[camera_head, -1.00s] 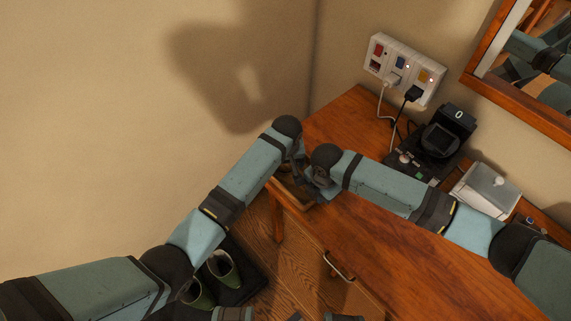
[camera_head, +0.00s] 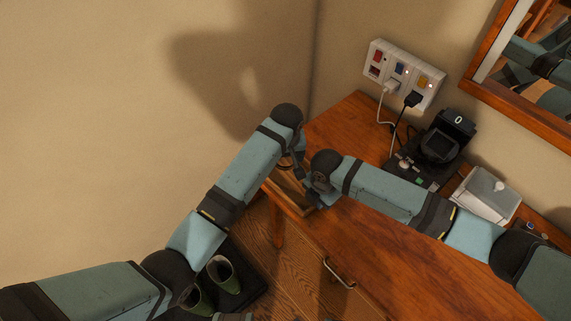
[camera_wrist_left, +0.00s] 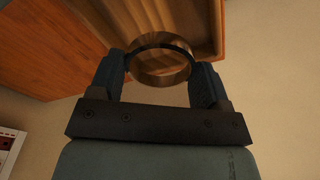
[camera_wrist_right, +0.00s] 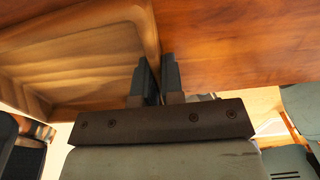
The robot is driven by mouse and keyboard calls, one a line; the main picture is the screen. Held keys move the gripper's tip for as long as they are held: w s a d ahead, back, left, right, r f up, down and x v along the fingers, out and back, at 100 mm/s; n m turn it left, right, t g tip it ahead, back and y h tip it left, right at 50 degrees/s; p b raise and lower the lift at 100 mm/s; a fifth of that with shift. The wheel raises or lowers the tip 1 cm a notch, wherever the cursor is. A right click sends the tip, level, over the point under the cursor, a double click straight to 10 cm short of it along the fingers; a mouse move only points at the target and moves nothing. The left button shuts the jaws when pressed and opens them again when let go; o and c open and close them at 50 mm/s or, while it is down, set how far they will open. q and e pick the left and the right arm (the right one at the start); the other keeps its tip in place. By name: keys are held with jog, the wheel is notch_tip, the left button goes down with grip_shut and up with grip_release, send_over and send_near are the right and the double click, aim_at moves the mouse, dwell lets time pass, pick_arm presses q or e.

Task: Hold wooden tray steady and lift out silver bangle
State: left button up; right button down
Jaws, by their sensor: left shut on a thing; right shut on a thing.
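The silver bangle (camera_wrist_left: 161,78) is a broad ring, brownish in this light, held across between the fingertips of my left gripper (camera_wrist_left: 160,62) in the left wrist view. It appears raised above the wooden tray (camera_wrist_left: 206,22), whose slatted inside shows beyond it. In the head view, the tray (camera_head: 291,194) is at the table's left corner, partly hidden by my grippers. My right gripper (camera_wrist_right: 155,62) is shut on the tray's side wall, one finger on each side. The tray's inside (camera_wrist_right: 75,60) looks empty in the right wrist view.
The wooden table (camera_head: 400,225) is clear in front of my right arm. A black device (camera_head: 437,143), a white box (camera_head: 486,193) and a wall socket panel (camera_head: 404,74) are to the right. Green boots (camera_head: 224,275) stand on the floor below.

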pick_arm(q)
notch_tip(320, 180, up, 4)
jog(key=shift+r, duration=0.2)
pick_arm(e)
jog(key=c, duration=1.2)
grip_release()
jog(key=shift+o, duration=0.2)
notch_tip(320, 180, up, 12)
